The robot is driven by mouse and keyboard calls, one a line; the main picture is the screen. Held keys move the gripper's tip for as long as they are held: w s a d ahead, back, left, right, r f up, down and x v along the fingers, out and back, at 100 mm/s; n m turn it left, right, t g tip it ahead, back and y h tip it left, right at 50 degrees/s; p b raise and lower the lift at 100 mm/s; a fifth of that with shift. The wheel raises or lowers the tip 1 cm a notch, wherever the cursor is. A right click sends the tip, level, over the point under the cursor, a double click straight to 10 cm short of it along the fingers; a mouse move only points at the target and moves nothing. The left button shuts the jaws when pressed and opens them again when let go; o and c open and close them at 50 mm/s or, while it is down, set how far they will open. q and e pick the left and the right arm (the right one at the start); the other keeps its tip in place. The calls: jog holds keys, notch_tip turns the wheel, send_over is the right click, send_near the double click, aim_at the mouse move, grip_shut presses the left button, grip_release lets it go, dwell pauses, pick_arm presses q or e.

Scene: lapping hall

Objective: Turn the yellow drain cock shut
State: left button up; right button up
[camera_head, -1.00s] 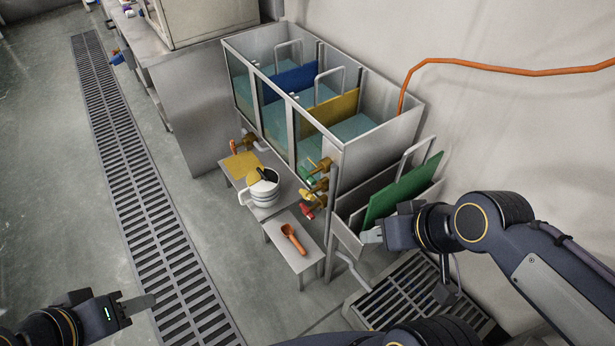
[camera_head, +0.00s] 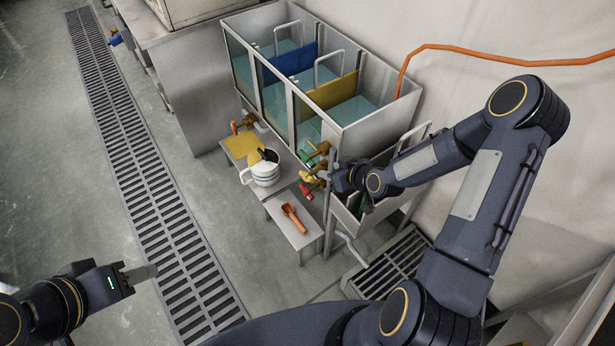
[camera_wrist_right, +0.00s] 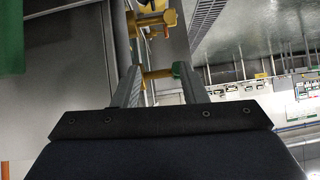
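The yellow drain cock (camera_head: 308,177) sits on the tank's front right corner, between a green-handled cock (camera_head: 310,161) above and a red-handled cock (camera_head: 306,191) below. My right gripper (camera_head: 329,177) is just right of the yellow handle; contact cannot be told. In the right wrist view my right gripper (camera_wrist_right: 158,82) has its fingers apart. A brass-yellow part with a green end (camera_wrist_right: 158,73) shows between or beyond them, and another yellow fitting (camera_wrist_right: 152,22) lies farther off.
The tank (camera_head: 362,132) has glass-fronted bays. An orange hose (camera_head: 480,55) runs along the wall. Floor at left is clear.

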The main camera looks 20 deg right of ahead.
aim_at(308, 178)
jog(key=a+f+t, duration=0.1)
jog(key=f, duration=0.1)
jog(key=a+f+m+t, duration=0.1)
jog(key=f, duration=0.2)
jog(key=a+f+t, duration=0.1)
jog(key=f, duration=0.2)
jog(key=shift+w+m, duration=0.35)
jog(key=shift+m, duration=0.05)
jog(key=p+x, duration=0.1)
jog(key=x, duration=0.6)
jog(key=shift+w+a+f, duration=0.15)
jog(key=shift+w+a, duration=0.1)
jog(key=shift+w, duration=0.05)
grip_shut()
jog(key=shift+f+b, duration=0.2)
jog(key=shift+b, duration=0.3)
jog(key=t+y+b, duration=0.1)
jog(key=t+b, duration=0.1)
jog(key=b, duration=0.5)
jog(key=t+b, duration=0.2)
jog(key=b, duration=0.5)
jog(key=shift+f+t+y+b, duration=0.25)
jog(key=shift+t+y+b, duration=0.05)
jog(key=shift+y+b, duration=0.1)
jog(key=shift+r, duration=0.1)
jog(key=shift+r+b, duration=0.25)
jog(key=shift+b, duration=0.05)
